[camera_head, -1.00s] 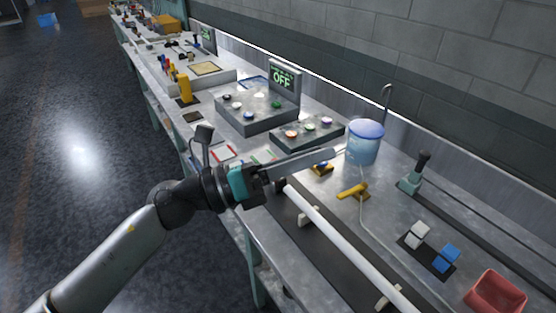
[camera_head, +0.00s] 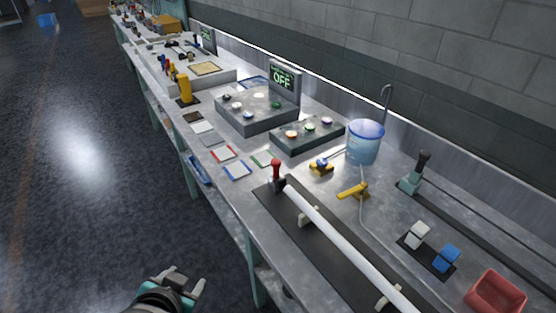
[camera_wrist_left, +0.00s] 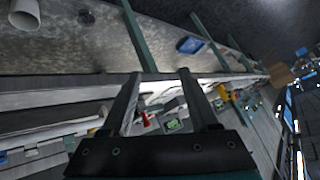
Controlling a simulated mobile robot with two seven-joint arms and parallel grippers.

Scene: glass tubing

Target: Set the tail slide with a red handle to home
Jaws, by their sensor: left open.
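The tail slide's red handle (camera_head: 276,169) stands upright at the far end of a black track (camera_head: 342,263) on the bench. A white tube (camera_head: 335,238) lies along that track, its far end near the handle's base. In the left wrist view a small red shape (camera_wrist_left: 147,119), probably the handle, shows between the fingers, well beyond them. My left gripper (camera_head: 184,283) is open and empty, low in front of the bench and apart from the handle; it also shows in the left wrist view (camera_wrist_left: 166,75). My right gripper is not seen.
Another slide with a dark handle (camera_head: 421,168) sits on a rail at the back right. A blue-lidded container (camera_head: 365,142), a yellow valve handle (camera_head: 353,190) and a red bin (camera_head: 495,293) stand on the bench. The floor left of the bench is clear.

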